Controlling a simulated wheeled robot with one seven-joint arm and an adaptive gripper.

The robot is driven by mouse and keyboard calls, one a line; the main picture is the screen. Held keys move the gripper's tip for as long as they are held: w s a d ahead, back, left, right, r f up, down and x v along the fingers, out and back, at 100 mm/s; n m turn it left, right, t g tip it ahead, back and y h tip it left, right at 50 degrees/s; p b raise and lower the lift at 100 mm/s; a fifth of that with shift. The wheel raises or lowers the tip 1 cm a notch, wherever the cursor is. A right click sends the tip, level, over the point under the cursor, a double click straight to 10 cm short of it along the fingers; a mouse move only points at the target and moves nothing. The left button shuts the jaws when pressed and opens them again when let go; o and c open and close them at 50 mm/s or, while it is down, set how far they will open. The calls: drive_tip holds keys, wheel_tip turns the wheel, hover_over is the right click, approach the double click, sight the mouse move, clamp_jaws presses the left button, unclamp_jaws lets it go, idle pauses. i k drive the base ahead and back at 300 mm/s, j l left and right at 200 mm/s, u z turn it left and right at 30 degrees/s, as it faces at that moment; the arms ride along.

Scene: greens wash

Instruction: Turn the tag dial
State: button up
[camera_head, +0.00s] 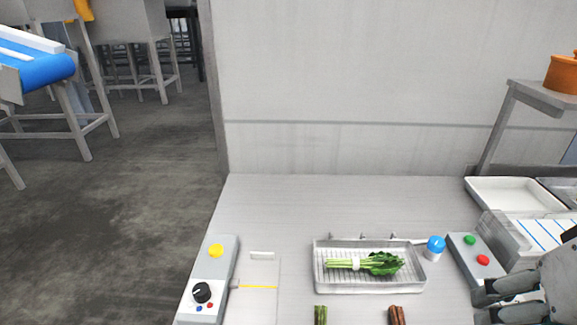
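A black dial (201,292) sits on a grey control box (212,268) at the front left of the counter. The box also has a yellow button (216,251) above the dial and small red and blue buttons below it. No other dial is clear, and I cannot read any tag marking. My gripper (490,303) is at the lower right edge, far from the dial and partly cut off by the frame. I cannot tell whether its fingers are open or shut.
A wire-lined tray (320,283) holds a bunch of greens (380,264) at centre. A blue-capped jar (435,249) and a box with green and red buttons (466,257) stand to its right. Two bundles lie at the front edge. The counter behind the tray is clear.

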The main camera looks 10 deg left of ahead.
sight(201, 291)
drive_tip(key=u, duration=1.15)
